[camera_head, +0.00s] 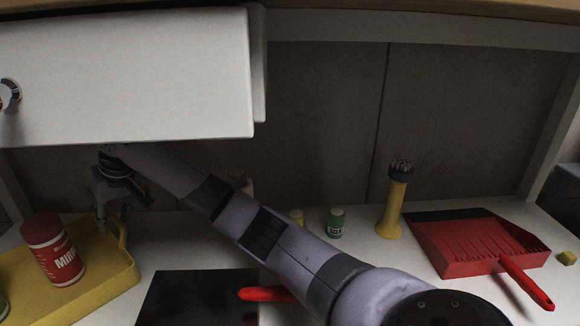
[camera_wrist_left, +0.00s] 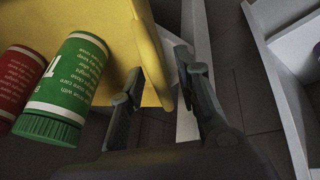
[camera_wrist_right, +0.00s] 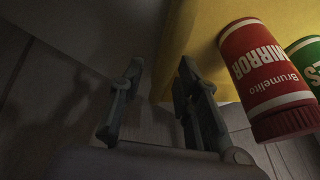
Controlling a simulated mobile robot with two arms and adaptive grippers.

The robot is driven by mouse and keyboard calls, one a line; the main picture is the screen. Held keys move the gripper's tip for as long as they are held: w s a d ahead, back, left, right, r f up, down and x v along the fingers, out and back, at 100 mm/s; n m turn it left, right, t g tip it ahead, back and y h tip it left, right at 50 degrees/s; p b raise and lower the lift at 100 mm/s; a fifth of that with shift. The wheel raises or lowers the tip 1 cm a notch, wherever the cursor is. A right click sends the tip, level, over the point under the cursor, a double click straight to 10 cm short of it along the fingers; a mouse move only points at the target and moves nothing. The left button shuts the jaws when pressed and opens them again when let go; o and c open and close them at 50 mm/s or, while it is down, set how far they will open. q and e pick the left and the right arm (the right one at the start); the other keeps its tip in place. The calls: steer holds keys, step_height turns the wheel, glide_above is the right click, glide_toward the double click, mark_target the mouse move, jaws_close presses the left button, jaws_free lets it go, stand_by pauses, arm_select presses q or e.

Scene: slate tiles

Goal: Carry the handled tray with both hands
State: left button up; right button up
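The yellow tray (camera_head: 95,288) sits on the white surface at the left of the head view, with a raised handle (camera_head: 122,236) at its right end. A red bottle (camera_head: 53,250) stands in it, and a green bottle (camera_wrist_left: 70,85) shows beside it in the left wrist view. My right gripper (camera_head: 112,212) is at the handle end; in the right wrist view its fingers (camera_wrist_right: 160,70) are apart, with the tray's yellow edge (camera_wrist_right: 172,50) behind the gap. My left gripper (camera_wrist_left: 160,70) is open, its fingers either side of the tray's yellow end; contact is unclear. The head view does not show it.
An open white drawer (camera_head: 130,75) hangs above the tray and my right arm. A black flat panel (camera_head: 190,298), a red-handled tool (camera_head: 262,294), a green jar (camera_head: 336,222), a yellow brush (camera_head: 394,205) and a red dustpan (camera_head: 470,245) lie to the right.

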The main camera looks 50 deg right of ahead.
arm_select(q)
steer(key=v, duration=1.2)
arm_select(e)
steer(key=v, duration=0.7)
steer(key=shift+r, duration=0.2)
arm_select(q)
steer(key=shift+f, duration=0.1)
arm_select(e)
steer(key=shift+s, duration=0.2)
